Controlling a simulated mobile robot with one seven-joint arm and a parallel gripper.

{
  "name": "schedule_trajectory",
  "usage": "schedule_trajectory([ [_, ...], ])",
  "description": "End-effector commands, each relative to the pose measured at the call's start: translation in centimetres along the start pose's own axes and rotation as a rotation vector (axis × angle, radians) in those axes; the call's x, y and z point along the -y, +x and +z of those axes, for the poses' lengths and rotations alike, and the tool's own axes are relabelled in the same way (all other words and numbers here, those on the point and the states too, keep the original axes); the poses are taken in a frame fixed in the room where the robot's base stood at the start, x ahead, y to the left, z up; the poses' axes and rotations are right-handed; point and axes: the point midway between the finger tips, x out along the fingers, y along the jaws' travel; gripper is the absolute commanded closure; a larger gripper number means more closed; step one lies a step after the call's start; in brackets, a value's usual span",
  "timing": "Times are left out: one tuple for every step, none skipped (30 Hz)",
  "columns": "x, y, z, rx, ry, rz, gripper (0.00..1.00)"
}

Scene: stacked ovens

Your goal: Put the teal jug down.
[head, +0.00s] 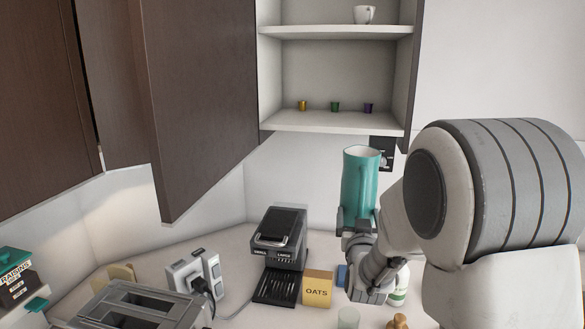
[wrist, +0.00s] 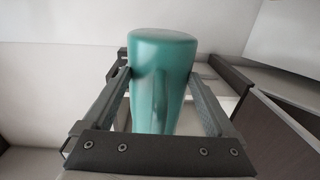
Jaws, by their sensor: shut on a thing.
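The teal jug (head: 360,182) is a tall cylinder with a pale inside, held upright above the counter in the head view. My gripper (head: 359,222) is shut on its lower part. In the wrist view the jug (wrist: 160,85) stands between the two fingers of my gripper (wrist: 163,92), its handle facing the camera. The counter below the jug is partly hidden by my arm.
A coffee machine (head: 280,250) and an oats box (head: 317,289) stand on the counter (head: 235,312) left of my gripper. A toaster (head: 135,306) is at front left. An open cabinet shelf (head: 330,122) holds small capsules above. A cabinet door (head: 200,90) hangs open.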

Motion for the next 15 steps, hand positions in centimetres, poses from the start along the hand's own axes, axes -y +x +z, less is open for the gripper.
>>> schedule_trajectory([
  [0.1,-0.1,1.7,0.002,-0.002,-0.021,1.00],
  [0.2,-0.2,2.6,0.002,-0.003,-0.035,1.00],
  [0.4,-0.4,3.6,0.001,-0.002,-0.053,1.00],
  [0.5,-0.6,4.2,0.001,-0.001,-0.066,1.00],
  [0.6,-0.7,4.9,0.000,-0.001,-0.078,1.00],
  [0.7,-0.9,5.6,-0.002,-0.001,-0.092,1.00],
  [0.9,-1.0,6.1,-0.002,0.000,-0.103,1.00],
  [0.9,-1.1,6.4,-0.003,0.000,-0.111,1.00],
  [1.1,-1.3,6.9,-0.004,0.000,-0.121,1.00],
  [1.1,-1.4,7.2,-0.005,0.000,-0.127,1.00],
  [1.2,-1.5,7.4,-0.005,0.000,-0.132,1.00],
  [1.2,-1.6,7.7,-0.006,0.001,-0.137,1.00],
  [1.2,-1.7,7.9,-0.005,0.001,-0.140,1.00],
  [1.3,-1.7,8.2,-0.004,0.000,-0.142,1.00],
  [1.3,-1.8,8.6,-0.005,0.000,-0.144,1.00],
])
